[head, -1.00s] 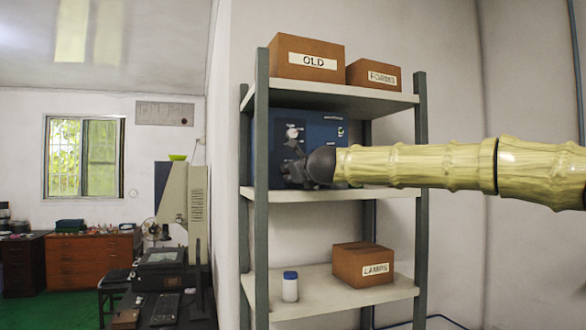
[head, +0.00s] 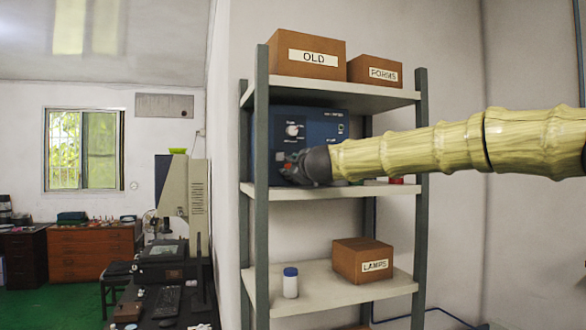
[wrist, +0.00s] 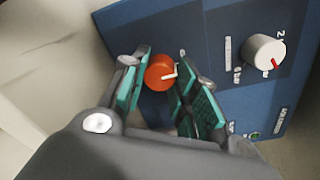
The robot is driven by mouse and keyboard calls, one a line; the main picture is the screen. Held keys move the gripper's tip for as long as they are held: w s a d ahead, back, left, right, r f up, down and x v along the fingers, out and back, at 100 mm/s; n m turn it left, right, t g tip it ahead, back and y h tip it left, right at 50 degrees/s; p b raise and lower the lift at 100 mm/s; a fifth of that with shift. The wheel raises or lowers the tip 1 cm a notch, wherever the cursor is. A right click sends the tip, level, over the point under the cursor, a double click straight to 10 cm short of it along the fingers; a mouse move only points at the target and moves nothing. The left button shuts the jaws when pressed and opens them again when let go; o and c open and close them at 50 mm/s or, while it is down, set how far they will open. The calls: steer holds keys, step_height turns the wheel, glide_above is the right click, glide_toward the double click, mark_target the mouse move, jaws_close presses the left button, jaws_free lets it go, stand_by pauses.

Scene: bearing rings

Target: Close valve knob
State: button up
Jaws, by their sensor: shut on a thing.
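A blue panel box (head: 325,135) stands on the middle level of a shelf rack. In the wrist view, its blue face (wrist: 150,25) carries an orange-red round knob (wrist: 158,72) with a white pointer mark. A white knob (wrist: 264,52) with a red mark sits to its right; it also shows in the head view (head: 293,130). My gripper (head: 291,172) is at the lower left of the panel. In the wrist view, my gripper's (wrist: 166,80) teal pads are shut on the orange-red knob, one on each side. In the head view, my gripper hides that knob.
The rack's left front post (head: 262,190) stands close to my gripper. The middle shelf board (head: 330,192) lies just below it. A red object (head: 396,181) sits on this shelf behind my arm. Boxes and a blue-capped bottle (head: 290,283) stand on other levels.

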stand_by(0.4)
steer(key=o, duration=1)
steer(key=shift+o, duration=0.2)
steer(key=v, duration=1.2)
steer(key=shift+d, duration=0.1)
